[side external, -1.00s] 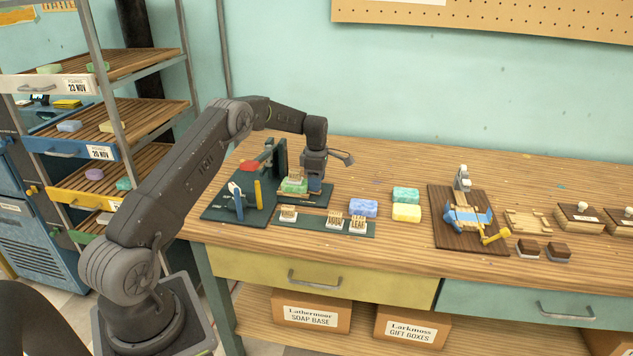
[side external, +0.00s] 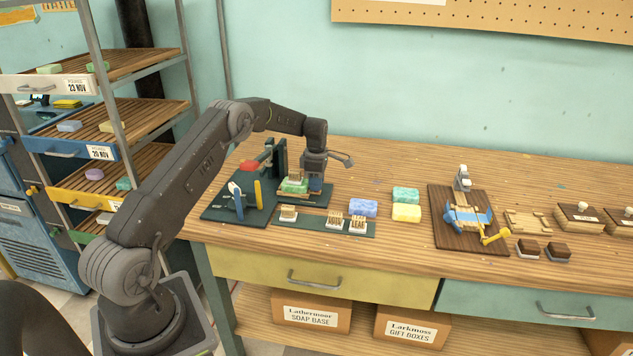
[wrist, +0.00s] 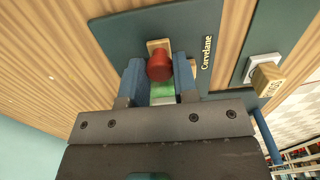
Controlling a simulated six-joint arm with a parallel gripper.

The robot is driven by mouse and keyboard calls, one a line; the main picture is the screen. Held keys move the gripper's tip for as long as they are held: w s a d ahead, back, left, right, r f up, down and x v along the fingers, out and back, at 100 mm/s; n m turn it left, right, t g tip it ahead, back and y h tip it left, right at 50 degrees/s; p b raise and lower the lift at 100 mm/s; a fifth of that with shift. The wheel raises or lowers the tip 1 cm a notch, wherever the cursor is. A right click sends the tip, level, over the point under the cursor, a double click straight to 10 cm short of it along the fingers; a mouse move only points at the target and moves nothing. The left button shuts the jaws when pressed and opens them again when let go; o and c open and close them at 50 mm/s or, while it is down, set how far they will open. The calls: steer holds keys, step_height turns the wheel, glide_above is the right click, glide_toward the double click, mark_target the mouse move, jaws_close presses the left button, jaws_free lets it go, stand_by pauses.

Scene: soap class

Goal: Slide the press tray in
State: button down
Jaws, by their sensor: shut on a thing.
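The press (side external: 279,155) stands at the left end of the bench on a dark green base (side external: 220,211). Green soap (side external: 293,187) with a pale wooden stamp on top sits to the right of the press, on the press tray; the tray's edges are mostly hidden. My gripper (side external: 315,190) points down just right of the soap. In the wrist view its blue fingers (wrist: 159,78) close around a red knob (wrist: 160,66) standing by a wooden tab (wrist: 157,45). A bit of the green soap (wrist: 162,89) shows below the knob.
A green rack (side external: 313,224) with several stamps lies in front. Blue (side external: 363,208), green (side external: 405,194) and yellow (side external: 406,212) soaps lie to the right. A wooden board with a blue clamp (side external: 468,219) is farther right. The bench behind the gripper is clear.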

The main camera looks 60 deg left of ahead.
mark_target(303, 183)
steer(key=s+a, duration=0.3)
steer(key=c, duration=0.9)
jaws_free()
step_height(303, 183, up, 14)
steer(key=shift+f, duration=0.1)
